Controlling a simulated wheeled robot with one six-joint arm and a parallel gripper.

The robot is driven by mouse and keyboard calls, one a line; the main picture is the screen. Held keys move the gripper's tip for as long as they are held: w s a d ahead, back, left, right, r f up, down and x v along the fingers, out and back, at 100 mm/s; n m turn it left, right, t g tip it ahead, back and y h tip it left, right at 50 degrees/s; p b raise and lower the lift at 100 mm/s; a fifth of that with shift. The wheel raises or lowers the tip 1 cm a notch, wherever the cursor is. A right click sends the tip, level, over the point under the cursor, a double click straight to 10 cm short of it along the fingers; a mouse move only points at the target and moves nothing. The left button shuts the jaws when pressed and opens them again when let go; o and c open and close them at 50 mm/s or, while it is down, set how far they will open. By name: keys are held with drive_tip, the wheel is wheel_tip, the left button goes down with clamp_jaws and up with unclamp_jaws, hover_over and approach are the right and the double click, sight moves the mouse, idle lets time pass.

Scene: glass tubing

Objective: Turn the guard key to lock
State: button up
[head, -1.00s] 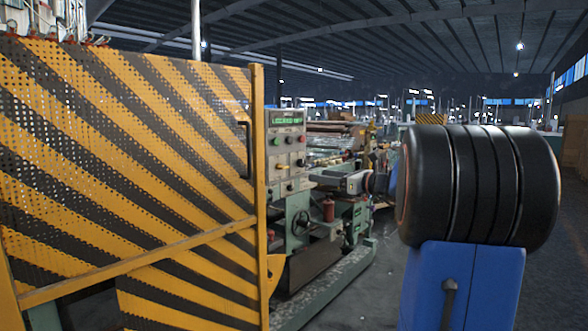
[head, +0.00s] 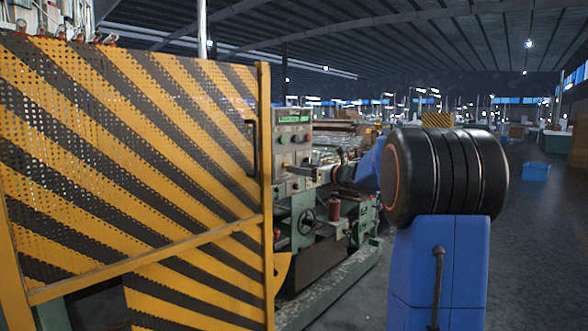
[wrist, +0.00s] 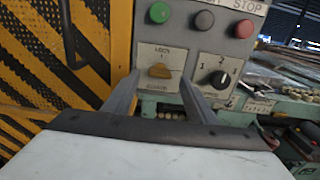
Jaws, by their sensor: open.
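The guard key (wrist: 160,71) is a small brass-yellow piece on a pale plate (wrist: 152,54) marked LOCK at its top, in the wrist view. Its wide part looks roughly level; the lower wording is too blurred to read. My gripper (wrist: 160,78) is open, its two grey fingers pointing at the plate, one on each side of the key in the picture. I cannot tell whether they touch it. In the head view the key is too small to make out on the control panel (head: 291,128), and my gripper's fingers are not clear.
A black rotary switch (wrist: 220,78) sits right of the key, close to the right finger. Green (wrist: 159,12), dark grey (wrist: 204,19) and red (wrist: 243,28) buttons are above. A yellow-and-black perforated guard (head: 135,150) stands left of the panel. Open floor (head: 535,250) lies right.

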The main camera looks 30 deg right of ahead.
drive_tip(key=shift+x, duration=1.75)
drive_tip(key=shift+c, duration=0.7)
drive_tip(key=c, duration=0.9)
drive_tip(key=shift+c, duration=0.2)
drive_tip(key=shift+n, duration=9)
